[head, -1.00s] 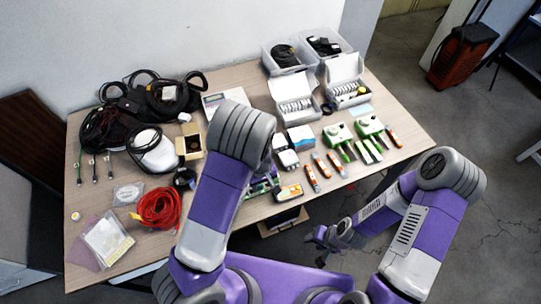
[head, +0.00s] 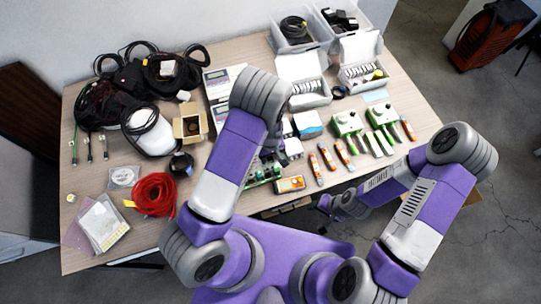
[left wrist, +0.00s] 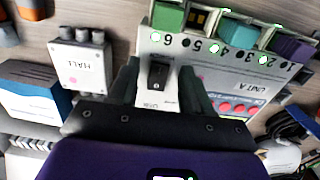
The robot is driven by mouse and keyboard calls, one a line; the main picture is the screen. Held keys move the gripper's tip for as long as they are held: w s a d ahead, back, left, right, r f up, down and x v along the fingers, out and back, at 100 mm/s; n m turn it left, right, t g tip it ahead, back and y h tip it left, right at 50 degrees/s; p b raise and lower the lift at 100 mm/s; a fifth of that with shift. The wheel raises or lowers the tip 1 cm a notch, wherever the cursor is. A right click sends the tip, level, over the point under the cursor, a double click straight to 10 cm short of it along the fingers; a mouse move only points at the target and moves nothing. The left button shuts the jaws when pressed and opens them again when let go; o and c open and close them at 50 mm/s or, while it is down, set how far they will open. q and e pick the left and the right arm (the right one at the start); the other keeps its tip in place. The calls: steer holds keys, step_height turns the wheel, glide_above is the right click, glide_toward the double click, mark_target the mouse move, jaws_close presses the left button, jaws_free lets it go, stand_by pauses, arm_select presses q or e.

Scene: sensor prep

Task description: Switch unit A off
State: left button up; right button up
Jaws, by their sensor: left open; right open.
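Unit A (left wrist: 208,73) is a pale grey box with its name printed on it, numbered coloured terminals, green glowing lights and red round buttons. In the left wrist view a black rocker switch (left wrist: 158,73) sits on its face; I cannot tell which way it is tipped. My left gripper (left wrist: 160,82) is open, its two fingers on either side of the switch; contact is unclear. In the head view unit A (head: 262,174) is partly hidden behind my left arm. My right gripper (head: 335,208) is open and empty, off the table's front edge.
A HALL module (left wrist: 83,62) and a blue-and-white box (left wrist: 35,92) lie beside unit A. Screwdriver-like orange tools (head: 328,156), green-and-white devices (head: 347,123) and a red cable coil (head: 154,194) lie on the table (head: 215,187). Open bins (head: 293,35) stand at the back.

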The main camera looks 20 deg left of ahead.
arm_select(q)
jaws_close()
steer(key=shift+w+a+g+h, duration=0.15)
steer(key=shift+w+g+h, duration=0.15)
steer(key=shift+g+h, duration=0.3)
steer(key=shift+g, duration=0.6)
steer(key=shift+r, duration=0.1)
jaws_free()
steer(key=v, duration=0.7)
steer(key=shift+w+a+r, duration=0.1)
steer(key=shift+a+r, duration=0.15)
